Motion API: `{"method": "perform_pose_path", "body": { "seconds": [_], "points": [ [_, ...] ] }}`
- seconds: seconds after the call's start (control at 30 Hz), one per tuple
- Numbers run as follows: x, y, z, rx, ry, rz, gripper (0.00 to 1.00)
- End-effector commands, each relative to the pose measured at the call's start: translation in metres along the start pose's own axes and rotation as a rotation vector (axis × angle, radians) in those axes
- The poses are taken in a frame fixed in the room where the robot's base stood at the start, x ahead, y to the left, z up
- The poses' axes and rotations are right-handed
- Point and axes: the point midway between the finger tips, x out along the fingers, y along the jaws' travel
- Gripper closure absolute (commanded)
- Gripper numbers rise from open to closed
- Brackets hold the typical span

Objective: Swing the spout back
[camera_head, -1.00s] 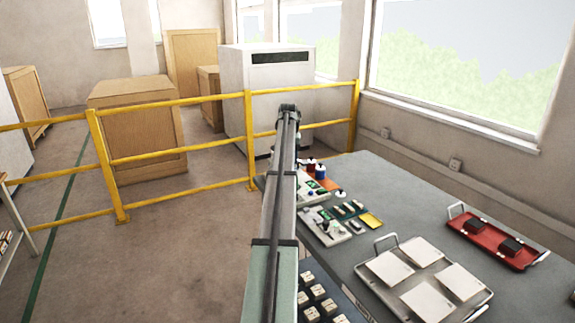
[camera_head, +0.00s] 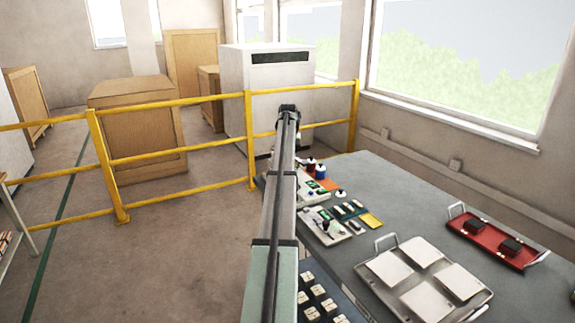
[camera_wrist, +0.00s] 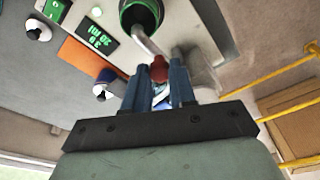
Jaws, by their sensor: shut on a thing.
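In the wrist view, a grey bent tube, which looks like the spout (camera_wrist: 147,44), runs from a dark round fitting with a green inside (camera_wrist: 139,14) down to a red tip (camera_wrist: 159,68). My gripper (camera_wrist: 160,80) has its two blue fingers on either side of the red tip and is shut on the spout's end. A white and blue piece shows between the fingers below the tip; I cannot tell what it is. In the head view my arm hides the spout and the gripper.
A green display (camera_wrist: 97,39), an orange patch (camera_wrist: 88,62) and white-capped knobs lie left of the spout. On the bench (camera_head: 385,190) stand a metal tray with white tiles (camera_head: 482,305) and a red tray (camera_head: 470,233). A yellow railing (camera_head: 150,157) runs behind.

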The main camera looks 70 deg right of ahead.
Motion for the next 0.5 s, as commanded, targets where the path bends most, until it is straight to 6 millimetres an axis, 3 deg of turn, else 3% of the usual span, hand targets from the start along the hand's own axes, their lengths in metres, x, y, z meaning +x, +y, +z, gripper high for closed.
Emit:
{"method": "perform_pose_path", "body": {
  "seconds": [0.5],
  "points": [
    [-0.001, -0.013, 0.005, -0.001, 0.001, -0.002, 0.97]
  ]
}}
